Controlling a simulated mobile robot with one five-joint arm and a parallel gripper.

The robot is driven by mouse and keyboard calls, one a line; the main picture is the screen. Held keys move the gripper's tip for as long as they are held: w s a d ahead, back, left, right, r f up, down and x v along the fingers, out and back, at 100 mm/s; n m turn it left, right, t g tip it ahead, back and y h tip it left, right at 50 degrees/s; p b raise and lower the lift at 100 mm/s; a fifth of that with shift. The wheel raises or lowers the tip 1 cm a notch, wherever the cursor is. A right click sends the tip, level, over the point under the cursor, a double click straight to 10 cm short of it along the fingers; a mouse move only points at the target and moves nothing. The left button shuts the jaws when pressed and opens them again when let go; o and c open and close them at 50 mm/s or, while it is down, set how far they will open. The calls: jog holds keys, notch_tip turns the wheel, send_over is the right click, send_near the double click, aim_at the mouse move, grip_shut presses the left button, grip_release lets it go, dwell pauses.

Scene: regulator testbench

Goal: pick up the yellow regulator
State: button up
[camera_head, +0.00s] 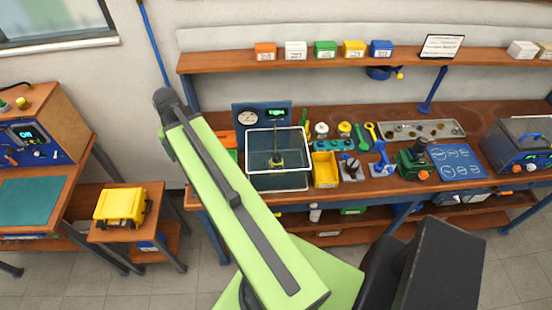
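A small round yellow-topped piece (344,128), which looks like the yellow regulator, stands upright in a teal rack (340,145) on the workbench. A similar white-topped piece (321,129) stands just left of it. A small dark piece with some yellow (277,163) sits inside a clear-walled test chamber (293,183); I cannot tell exactly what it is. My green arm crosses the middle of the head view, left of the chamber in the picture. My gripper is not visible, so its state and any contact are hidden.
A yellow bin (325,171), blue stands (382,162) and a green vise (413,160) line the bench front. A metal tray (422,130) lies behind. A shelf (300,63) with coloured boxes overhangs the back. A yellow case (121,206) sits on a low table at left.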

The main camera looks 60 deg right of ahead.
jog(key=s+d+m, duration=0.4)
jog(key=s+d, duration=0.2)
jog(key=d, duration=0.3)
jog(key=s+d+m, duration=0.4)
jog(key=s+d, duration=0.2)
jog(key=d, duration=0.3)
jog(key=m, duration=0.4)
send_over(277, 157)
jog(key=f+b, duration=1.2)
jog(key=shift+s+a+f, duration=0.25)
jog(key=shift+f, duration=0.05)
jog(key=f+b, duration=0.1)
jog(key=b, duration=0.1)
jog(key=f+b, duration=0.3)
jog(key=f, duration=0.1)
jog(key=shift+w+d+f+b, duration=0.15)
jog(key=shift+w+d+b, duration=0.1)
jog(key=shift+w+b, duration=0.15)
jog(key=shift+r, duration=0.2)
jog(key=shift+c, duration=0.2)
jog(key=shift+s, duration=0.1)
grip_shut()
